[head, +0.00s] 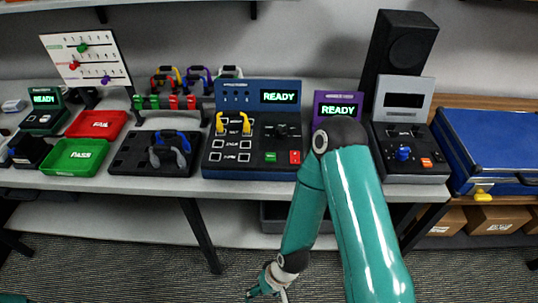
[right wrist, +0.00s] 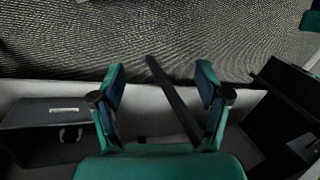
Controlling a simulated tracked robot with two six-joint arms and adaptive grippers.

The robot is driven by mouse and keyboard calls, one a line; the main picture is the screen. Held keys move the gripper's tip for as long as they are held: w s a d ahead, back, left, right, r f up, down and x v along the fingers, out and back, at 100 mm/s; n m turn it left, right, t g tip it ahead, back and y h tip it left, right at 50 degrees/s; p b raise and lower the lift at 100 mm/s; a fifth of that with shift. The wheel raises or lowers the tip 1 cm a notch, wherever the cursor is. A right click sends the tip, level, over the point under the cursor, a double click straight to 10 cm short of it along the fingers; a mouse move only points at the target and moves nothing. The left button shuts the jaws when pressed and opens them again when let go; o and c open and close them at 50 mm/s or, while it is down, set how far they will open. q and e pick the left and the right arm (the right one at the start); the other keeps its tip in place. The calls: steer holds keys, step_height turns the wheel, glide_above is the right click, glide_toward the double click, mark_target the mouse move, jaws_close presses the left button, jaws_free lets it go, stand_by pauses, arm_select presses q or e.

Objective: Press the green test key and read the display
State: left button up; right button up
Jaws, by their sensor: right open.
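A blue test station (head: 225,165) stands at the middle of the bench. Its display (head: 280,96) reads READY in green letters. A small green key (head: 270,157) sits on its lower front panel, left of a red key (head: 294,157). My right gripper (head: 266,284) hangs low in front of the bench, below and apart from the station. The right wrist view shows the right gripper (right wrist: 160,72) open, with nothing between its fingers. My left gripper is not in view.
A purple unit (head: 325,104), also showing READY, is partly hidden behind my right arm. A grey unit (head: 410,170) with a blue knob and a blue case (head: 490,150) stand right. Green (head: 75,172) and red trays (head: 97,134) and a black cable holder (head: 125,160) stand left.

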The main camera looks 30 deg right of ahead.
jaws_close()
stand_by(1.4)
